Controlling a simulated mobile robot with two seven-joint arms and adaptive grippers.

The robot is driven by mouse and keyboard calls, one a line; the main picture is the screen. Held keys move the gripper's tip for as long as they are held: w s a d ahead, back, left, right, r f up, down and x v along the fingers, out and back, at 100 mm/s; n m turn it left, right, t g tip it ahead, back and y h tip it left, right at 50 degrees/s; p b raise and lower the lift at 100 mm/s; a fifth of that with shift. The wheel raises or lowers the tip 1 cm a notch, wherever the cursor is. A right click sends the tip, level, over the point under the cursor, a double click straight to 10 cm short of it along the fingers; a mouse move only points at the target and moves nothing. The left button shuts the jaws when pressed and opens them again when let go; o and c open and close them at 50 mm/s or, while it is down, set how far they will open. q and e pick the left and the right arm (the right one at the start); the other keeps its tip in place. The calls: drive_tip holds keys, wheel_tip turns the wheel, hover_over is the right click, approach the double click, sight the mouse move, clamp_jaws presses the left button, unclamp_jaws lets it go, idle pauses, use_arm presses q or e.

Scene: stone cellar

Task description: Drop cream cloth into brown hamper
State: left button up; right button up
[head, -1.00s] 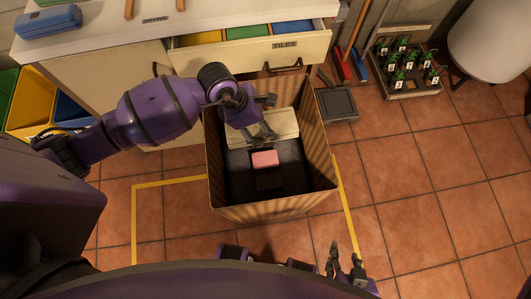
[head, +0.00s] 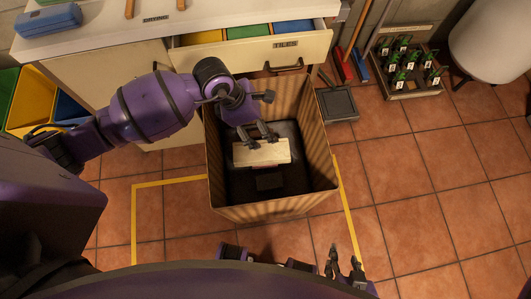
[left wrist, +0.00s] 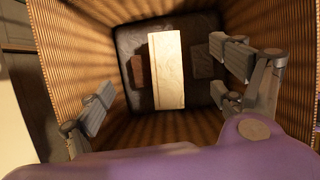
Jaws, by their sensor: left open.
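The brown hamper (head: 320,150), open at the top with striped walls, stands on the floor below my left arm. The cream cloth (head: 262,152), a flat pale rectangle, lies inside it. In the left wrist view the cloth (left wrist: 167,75) shows between and beyond the spread fingers, apart from them. My left gripper (head: 258,130) is open and empty over the hamper's mouth; it also shows in the left wrist view (left wrist: 163,85). My right gripper (head: 345,263) is open and empty at the bottom edge of the head view, right of the hamper.
A reddish block (left wrist: 137,72) and a dark block (left wrist: 203,60) lie beside the cloth on the hamper's dark bottom. An open drawer (head: 255,50) juts out behind the hamper. The tiled floor at right is clear.

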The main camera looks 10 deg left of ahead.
use_arm(q)
drive_tip(key=v, duration=1)
drive_tip(key=shift+r, duration=0.15)
drive_tip(key=shift+s, duration=0.1)
